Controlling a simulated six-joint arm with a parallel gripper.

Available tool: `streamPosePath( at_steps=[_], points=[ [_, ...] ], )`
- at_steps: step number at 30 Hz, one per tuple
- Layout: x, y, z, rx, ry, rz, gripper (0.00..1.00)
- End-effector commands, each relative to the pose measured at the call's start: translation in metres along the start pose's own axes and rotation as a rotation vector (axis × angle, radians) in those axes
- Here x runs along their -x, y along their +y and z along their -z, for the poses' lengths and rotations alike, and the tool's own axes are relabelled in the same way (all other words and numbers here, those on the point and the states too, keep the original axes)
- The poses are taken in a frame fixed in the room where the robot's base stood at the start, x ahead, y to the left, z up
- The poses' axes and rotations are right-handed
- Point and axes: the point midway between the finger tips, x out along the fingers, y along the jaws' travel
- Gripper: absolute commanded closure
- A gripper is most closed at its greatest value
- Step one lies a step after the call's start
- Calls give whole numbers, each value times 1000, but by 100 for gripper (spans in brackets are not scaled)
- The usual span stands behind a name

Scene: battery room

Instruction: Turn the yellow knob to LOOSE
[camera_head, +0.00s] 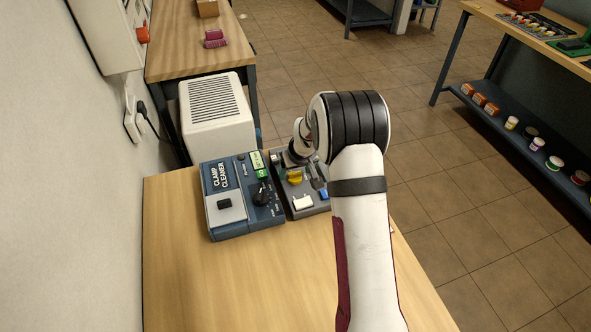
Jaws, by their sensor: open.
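The yellow knob (294,176) sits on a dark grey panel (293,212) on the wooden table, just right of the blue clamp cleaner unit. Its pointer and any LOOSE marking are too small to read. My arm reaches over the right side of the panel and bends back toward it. My gripper (300,160) is small in the view, close to the far side of the knob, open and partly hidden by my own arm. I cannot tell whether it touches the knob.
The blue clamp cleaner (236,226) has a black dial and a green display. The grey panel also carries a white rocker (303,203) and a blue part (323,195). A white vented box (215,112) stands behind. The table front (230,285) is clear; the wall is left.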

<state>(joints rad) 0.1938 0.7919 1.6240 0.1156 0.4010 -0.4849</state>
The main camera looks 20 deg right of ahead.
Motion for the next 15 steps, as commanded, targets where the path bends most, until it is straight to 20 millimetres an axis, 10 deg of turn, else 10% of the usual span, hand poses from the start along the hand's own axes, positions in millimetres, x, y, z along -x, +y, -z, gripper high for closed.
streamPosePath(
  at_steps=[6,15],
  points=[
    [0,0,0,0,0,0,19],
    [0,0,0,0,0,0,72]
  ],
)
